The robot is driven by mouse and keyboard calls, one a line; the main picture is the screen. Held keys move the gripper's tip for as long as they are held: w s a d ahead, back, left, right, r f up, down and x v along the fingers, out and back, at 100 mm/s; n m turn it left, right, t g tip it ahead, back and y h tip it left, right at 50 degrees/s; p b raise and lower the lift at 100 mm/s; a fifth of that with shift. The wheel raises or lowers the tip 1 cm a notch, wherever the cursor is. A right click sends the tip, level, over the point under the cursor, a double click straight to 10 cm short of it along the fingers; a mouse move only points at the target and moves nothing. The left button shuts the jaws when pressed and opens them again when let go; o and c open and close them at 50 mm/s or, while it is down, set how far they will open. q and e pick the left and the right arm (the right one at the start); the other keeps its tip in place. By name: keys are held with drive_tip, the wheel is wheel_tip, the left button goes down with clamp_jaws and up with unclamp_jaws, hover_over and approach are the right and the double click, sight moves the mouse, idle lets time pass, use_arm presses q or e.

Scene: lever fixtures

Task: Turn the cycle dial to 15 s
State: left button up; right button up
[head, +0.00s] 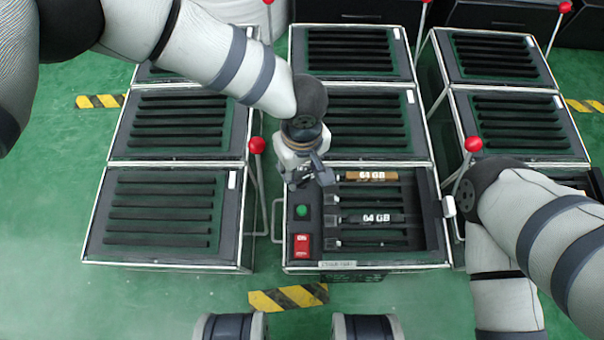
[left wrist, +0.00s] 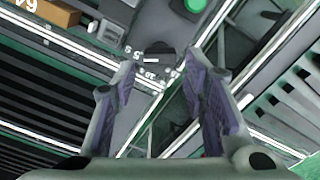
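The cycle dial (left wrist: 152,57) is a small dark knob with white marks and numbers around it, on the front machine's panel. In the left wrist view it lies beyond and between my left fingertips; I cannot tell whether they touch it. Its setting is too small to read. My left gripper (head: 310,176) is over the panel's upper left part and hides the dial in the head view. Its two fingers (left wrist: 161,62) are spread with nothing held between them.
A green button (head: 302,211) and a red switch (head: 302,245) sit below my left gripper. Red-knobbed levers (head: 257,145) (head: 473,144) stand beside the machine.

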sight(302, 178)
use_arm(q)
wheel_tip(302, 178, down, 4)
drive_tip(key=shift+r+b, duration=0.1)
drive_tip(key=shift+b, duration=0.4)
drive_tip(key=c, duration=0.9)
drive_tip(key=shift+o, duration=0.2)
